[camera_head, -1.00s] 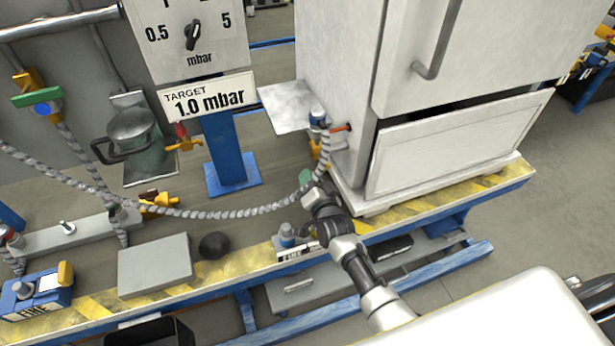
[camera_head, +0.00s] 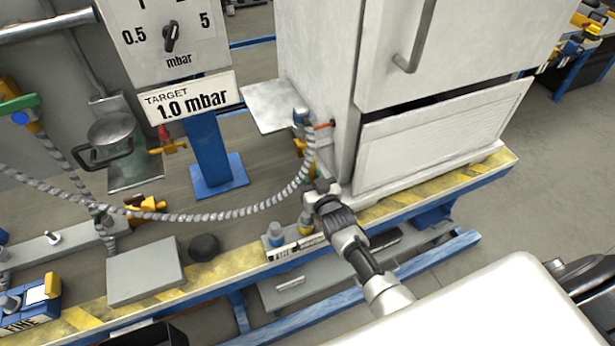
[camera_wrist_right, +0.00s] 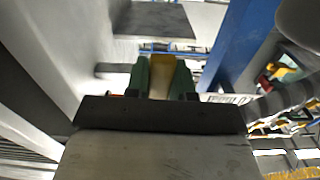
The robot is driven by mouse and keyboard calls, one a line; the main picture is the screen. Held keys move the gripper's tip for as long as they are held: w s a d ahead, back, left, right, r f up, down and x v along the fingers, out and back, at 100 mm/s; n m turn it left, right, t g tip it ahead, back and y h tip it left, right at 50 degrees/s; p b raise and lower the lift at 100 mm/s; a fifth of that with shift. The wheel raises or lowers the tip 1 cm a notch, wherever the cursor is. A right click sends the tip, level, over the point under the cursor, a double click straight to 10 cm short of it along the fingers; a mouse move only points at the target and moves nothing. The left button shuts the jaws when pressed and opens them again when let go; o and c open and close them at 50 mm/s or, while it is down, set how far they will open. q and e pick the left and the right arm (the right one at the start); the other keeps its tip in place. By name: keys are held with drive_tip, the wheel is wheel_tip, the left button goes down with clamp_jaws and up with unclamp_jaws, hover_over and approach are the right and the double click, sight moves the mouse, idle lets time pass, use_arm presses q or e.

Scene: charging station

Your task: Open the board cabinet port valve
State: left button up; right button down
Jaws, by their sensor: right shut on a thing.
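The white cabinet (camera_head: 335,60) stands on the yellow-striped bench. On its left side is a port with a blue cap (camera_head: 302,117), a short orange-red piece (camera_head: 324,126) and a yellow part (camera_head: 310,148) below, where the grey braided hose (camera_head: 220,216) ends. My right gripper (camera_head: 313,172) is just below this port, against the cabinet side, and partly hidden by its own wrist. In the right wrist view its green fingers (camera_wrist_right: 162,78) are shut on a yellow piece (camera_wrist_right: 162,60), seemingly the port valve's handle. My left gripper is not in view.
A small shelf plate (camera_head: 270,105) juts from the cabinet beside the port. A blue post (camera_head: 212,150) carries the dial panel (camera_head: 170,38) and target sign.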

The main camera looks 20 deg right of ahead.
drive_tip(key=shift+d+f+n, duration=0.1)
drive_tip(key=shift+d+n, duration=0.1)
drive_tip(key=shift+n, duration=0.1)
drive_tip(key=c, duration=1)
unclamp_jaws()
drive_tip(key=shift+o, duration=0.2)
drive_tip(key=s+p, duration=0.1)
drive_tip(key=s, duration=1)
drive_tip(key=shift+d, duration=0.2)
drive_tip(key=s+a+f+g+p, duration=0.15)
drive_tip(key=s+f+g, duration=0.25)
drive_tip(key=s+f, duration=0.55)
drive_tip(key=s+f+g+p, duration=0.2)
drive_tip(key=s+f+g, duration=0.35)
drive_tip(key=f, duration=0.65)
drive_tip(key=s+d+f+n+g, duration=0.1)
drive_tip(key=s+f+g, duration=0.2)
drive_tip(key=s, duration=1)
drive_tip(key=s+f+g+p, duration=0.1)
drive_tip(key=s+f+g, duration=0.3)
drive_tip(key=s, duration=0.8)
drive_tip(key=shift+s+d+f+n+h+p, duration=0.3)
drive_tip(key=shift+s+d+f+n, duration=0.1)
drive_tip(key=shift+f, duration=0.55)
